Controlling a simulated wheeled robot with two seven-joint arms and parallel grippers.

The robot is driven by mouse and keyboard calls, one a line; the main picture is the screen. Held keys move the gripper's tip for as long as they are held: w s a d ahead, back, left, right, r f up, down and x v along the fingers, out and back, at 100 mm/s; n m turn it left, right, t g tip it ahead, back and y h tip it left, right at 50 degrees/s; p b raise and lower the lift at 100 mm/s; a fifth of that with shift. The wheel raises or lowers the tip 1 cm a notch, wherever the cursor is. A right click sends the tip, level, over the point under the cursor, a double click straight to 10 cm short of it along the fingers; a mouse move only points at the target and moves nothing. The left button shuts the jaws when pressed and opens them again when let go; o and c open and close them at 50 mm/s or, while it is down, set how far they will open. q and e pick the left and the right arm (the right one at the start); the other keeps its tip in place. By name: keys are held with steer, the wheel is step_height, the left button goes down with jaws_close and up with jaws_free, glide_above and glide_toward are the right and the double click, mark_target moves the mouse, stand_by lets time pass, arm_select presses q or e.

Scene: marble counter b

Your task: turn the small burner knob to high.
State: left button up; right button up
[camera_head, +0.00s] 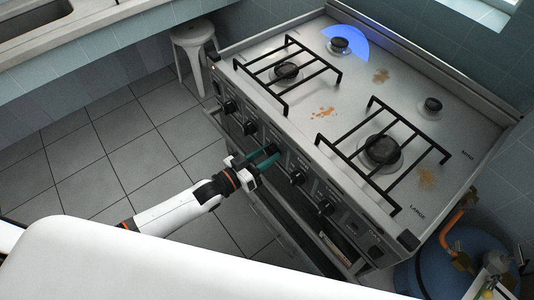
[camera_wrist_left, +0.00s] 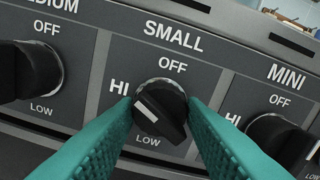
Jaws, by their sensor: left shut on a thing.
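The small burner knob (camera_wrist_left: 162,112) is black with a white mark and sits under the "SMALL" label in the left wrist view. Its white mark is on the left side of the knob, towards the "HI" print. My left gripper (camera_wrist_left: 162,120) has its teal fingers on both sides of this knob and is shut on it. In the head view the left gripper (camera_head: 262,160) is at the stove's front panel, at the middle knob (camera_head: 271,150). My right gripper is not in view.
The stove (camera_head: 330,125) has other front knobs on both sides, among them the mini knob (camera_wrist_left: 280,140) and medium knob (camera_wrist_left: 30,70). A blue flame (camera_head: 352,42) shows at the back burner. A white stool (camera_head: 193,38) and a blue gas cylinder (camera_head: 430,265) stand beside the stove.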

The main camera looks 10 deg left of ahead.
arm_select(q)
steer(key=shift+r+n, duration=0.15)
steer(key=shift+n, duration=0.85)
steer(key=n, duration=0.2)
steer(key=shift+n, duration=0.8)
steer(key=o, duration=0.8)
steer(key=shift+w+d, duration=0.1)
steer(key=shift+c, duration=0.2)
